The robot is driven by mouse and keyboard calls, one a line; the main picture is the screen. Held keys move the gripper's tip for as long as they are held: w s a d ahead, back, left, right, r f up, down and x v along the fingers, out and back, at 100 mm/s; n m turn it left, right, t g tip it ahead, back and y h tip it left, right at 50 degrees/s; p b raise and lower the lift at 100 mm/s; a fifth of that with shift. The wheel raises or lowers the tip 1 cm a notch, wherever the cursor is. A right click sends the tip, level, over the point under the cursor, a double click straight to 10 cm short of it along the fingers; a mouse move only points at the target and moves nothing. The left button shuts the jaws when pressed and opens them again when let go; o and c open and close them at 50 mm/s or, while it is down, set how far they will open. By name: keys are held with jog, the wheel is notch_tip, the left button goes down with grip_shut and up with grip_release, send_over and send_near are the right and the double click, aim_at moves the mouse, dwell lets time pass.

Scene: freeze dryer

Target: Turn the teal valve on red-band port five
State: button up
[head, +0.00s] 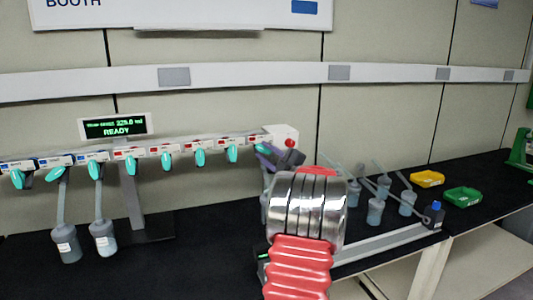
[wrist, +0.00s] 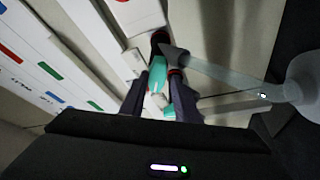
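A white manifold rail carries several ports with teal valves. The fifth red-band port (head: 257,140), at the rail's right end, has a teal valve (head: 262,149); in the wrist view a teal valve (wrist: 148,77) shows at the fingers. My gripper (head: 272,154) is at this valve, reaching in from the right. In the wrist view the two dark fingers of my gripper (wrist: 167,72) flank part of the teal handle; I cannot tell whether they press on it. The hand hides part of the port. Other red-band valves (head: 200,157) hang down to the left.
A flask (wrist: 300,80) with a long stem reaches close to the fingers on the right. Flasks (head: 103,238) hang from the blue-band ports at left. More flasks (head: 375,212), a yellow bin (head: 427,179) and a green bin (head: 463,196) stand right. A display (head: 115,127) reads READY.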

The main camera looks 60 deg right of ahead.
jog(key=shift+o, duration=0.6)
jog(key=shift+r, duration=0.15)
jog(key=shift+s, duration=0.1)
jog(key=shift+s+a, duration=0.2)
jog(key=shift+s, duration=0.2)
jog(key=v, duration=1.3)
jog(key=shift+w, duration=0.2)
